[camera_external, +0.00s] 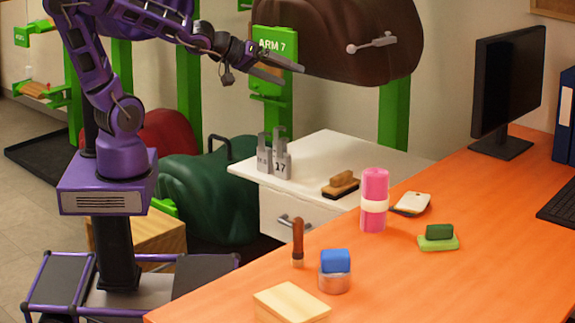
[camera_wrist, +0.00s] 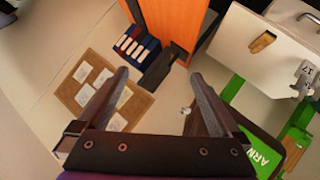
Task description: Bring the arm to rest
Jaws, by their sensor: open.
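My arm is purple and rises from its base at the left of the external view. My gripper (camera_external: 292,75) is raised in front of the green ARM 7 sign (camera_external: 280,46), left of the brown saddle (camera_external: 345,45). Its two grey fingers are apart with nothing between them. From this angle I cannot tell whether it touches the sign or the saddle. In the wrist view my gripper (camera_wrist: 160,75) also shows open and empty. The green sign shows at the lower right there (camera_wrist: 257,152), partly behind the right finger.
A white cabinet (camera_external: 330,149) bears metal number pieces (camera_external: 274,158) and a brush (camera_external: 341,187). The orange desk (camera_external: 420,285) holds a pink bottle (camera_external: 374,190), small tools and a monitor (camera_external: 508,85). A green saddle (camera_external: 210,190) is low behind my base. A cork board (camera_wrist: 85,90) is on the wall.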

